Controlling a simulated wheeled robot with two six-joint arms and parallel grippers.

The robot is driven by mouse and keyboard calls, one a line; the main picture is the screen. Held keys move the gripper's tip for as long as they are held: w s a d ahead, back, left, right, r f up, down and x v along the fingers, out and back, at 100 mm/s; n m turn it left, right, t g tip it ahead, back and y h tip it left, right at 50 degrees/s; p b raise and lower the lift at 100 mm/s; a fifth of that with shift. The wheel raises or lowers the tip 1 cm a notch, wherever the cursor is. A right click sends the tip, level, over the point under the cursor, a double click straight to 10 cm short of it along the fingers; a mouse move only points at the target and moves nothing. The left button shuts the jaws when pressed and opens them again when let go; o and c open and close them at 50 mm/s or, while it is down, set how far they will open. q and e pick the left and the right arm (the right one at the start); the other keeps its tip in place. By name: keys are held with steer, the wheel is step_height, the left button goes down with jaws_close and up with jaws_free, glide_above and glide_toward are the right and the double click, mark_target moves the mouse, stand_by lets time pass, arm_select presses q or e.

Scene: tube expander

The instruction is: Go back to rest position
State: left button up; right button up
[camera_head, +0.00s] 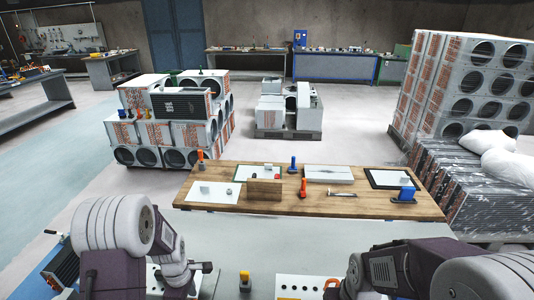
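My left arm (130,230) comes in from the lower left and bends down near the bottom edge. A dark end part (203,270) shows beside it, but I cannot make out its fingers. My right arm (400,262) comes in from the lower right and reaches left along the bottom edge. Its end is small and partly cut off by the frame, so its fingers cannot be told. Both arms stay on the near side of the wooden work board (225,172). Neither arm touches the tools on it.
A white panel with buttons (305,287) lies at the bottom. Stacked boxed units (170,133) stand beyond; the floor between is clear.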

arm_select(q)
step_height(320, 180, up, 2)
steer(key=shift+p, duration=0.6)
